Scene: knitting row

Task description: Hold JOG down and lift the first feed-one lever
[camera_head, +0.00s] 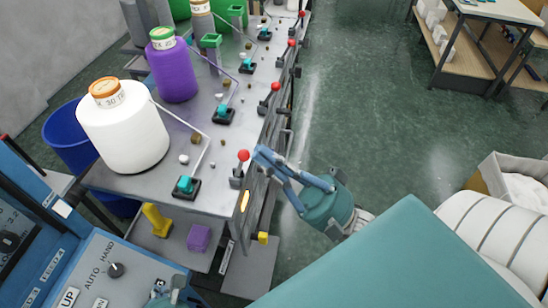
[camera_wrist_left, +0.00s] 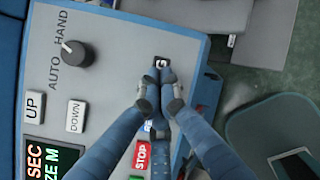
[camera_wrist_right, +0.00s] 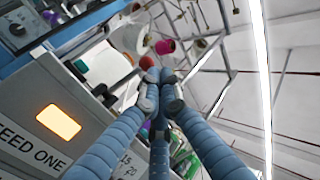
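The JOG button (camera_wrist_left: 160,62) is a small black key on the grey control panel, largely hidden by my left fingertips. My left gripper (camera_wrist_left: 158,78) is shut, its fingers together and tips on or just over that key; only a bit of it shows in the head view (camera_head: 168,292). The first feed-one lever has a red ball knob (camera_head: 243,155) at the near end of the machine's front edge. My right gripper (camera_head: 262,156) is shut just right of the knob. In the right wrist view the knob (camera_wrist_right: 147,62) shows just beyond its fingertips; contact is unclear.
An amber lamp (camera_wrist_right: 58,122) glows beside the "FEED ONE" label. The panel has an AUTO/HAND knob (camera_wrist_left: 75,53) and a red STOP button (camera_wrist_left: 141,154). White (camera_head: 125,130) and purple (camera_head: 172,70) yarn cones stand on the machine. More red-knobbed levers line its edge.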

